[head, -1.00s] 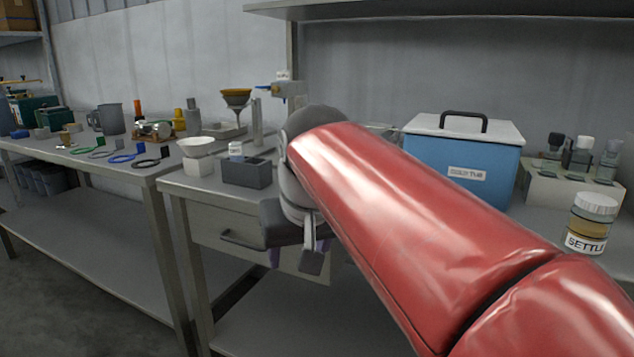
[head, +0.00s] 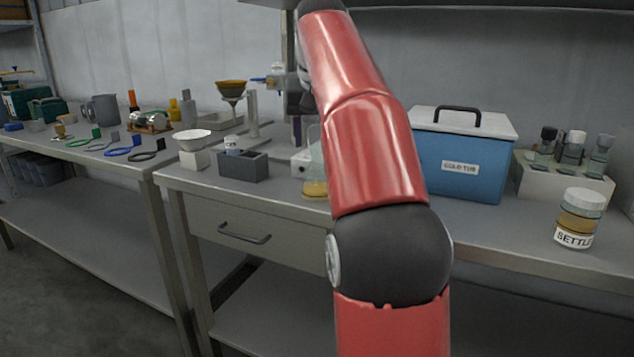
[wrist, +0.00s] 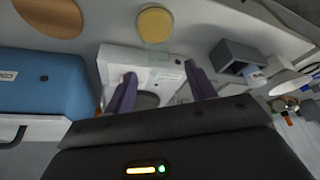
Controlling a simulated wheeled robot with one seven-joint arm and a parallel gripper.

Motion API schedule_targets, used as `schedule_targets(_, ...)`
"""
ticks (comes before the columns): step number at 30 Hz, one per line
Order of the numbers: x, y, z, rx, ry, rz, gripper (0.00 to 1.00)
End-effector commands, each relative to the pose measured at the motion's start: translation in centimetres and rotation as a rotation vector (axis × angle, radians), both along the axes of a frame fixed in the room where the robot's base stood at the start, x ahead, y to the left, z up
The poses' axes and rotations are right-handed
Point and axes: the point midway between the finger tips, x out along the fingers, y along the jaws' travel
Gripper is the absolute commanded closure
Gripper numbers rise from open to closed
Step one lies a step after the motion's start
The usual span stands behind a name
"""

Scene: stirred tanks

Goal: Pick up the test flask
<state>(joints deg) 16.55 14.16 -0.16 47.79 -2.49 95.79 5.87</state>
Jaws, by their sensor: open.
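The test flask (head: 315,188) appears to be the clear conical flask with yellow liquid on the bench. My red arm hides its right side in the head view. In the wrist view a yellow round shape (wrist: 154,24) lies beyond the fingertips; I cannot tell for certain that it is the flask. My gripper (wrist: 160,70) is open, with two purple fingers apart and nothing held between them. In the head view my gripper (head: 298,132) is partly hidden by my arm, above the bench near a white box-shaped device (head: 299,163).
A blue tub (head: 462,165) with a white lid stands to the right. A grey block (head: 243,166) and a white bowl (head: 193,140) stand left of the flask. A labelled jar (head: 578,218) is at far right. A shelf hangs above the bench.

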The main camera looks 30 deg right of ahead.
Motion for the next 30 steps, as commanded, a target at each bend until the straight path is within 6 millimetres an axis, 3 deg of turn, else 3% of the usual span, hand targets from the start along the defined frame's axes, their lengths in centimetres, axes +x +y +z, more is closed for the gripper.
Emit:
schedule_targets(11,1.4,-0.7,-4.5,0.0,0.0,0.0,0.45)
schedule_targets(20,1.7,-0.8,-4.9,0.0,-0.003,0.0,0.45)
schedule_targets(30,1.7,-0.8,-4.9,0.0,-0.002,0.0,0.87)
